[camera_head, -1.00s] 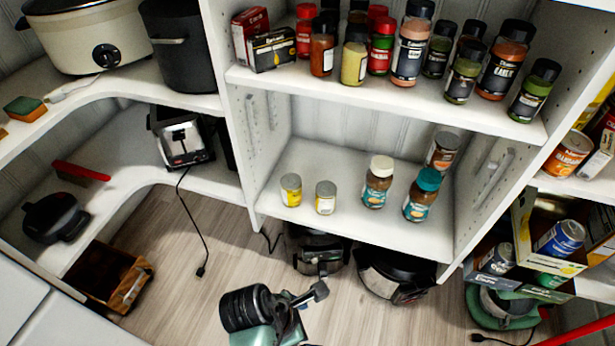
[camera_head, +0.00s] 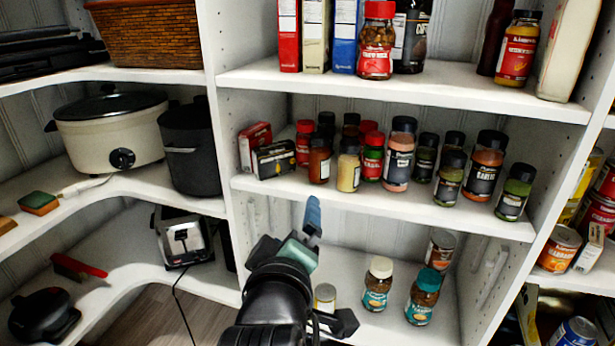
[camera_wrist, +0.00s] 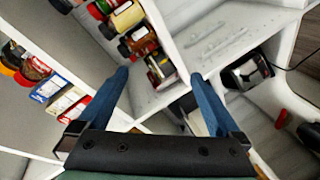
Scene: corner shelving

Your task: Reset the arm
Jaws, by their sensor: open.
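My gripper (camera_head: 318,260) is raised in front of the middle shelving unit in the head view, over the lower shelf (camera_head: 345,255). One blue fingertip points up just below the spice shelf. In the wrist view, the two blue fingers of my gripper (camera_wrist: 162,85) stand wide apart with nothing between them held. My black wrist and arm hide part of the lower shelf and the floor. A short can (camera_head: 325,297) shows beside my wrist.
Several spice jars crowd the middle shelf (camera_head: 385,200). Two coffee jars, one with a white lid (camera_head: 378,284) and one teal-lidded (camera_head: 422,297), stand right of my arm. A toaster (camera_head: 183,236) and slow cooker (camera_head: 112,133) are at left.

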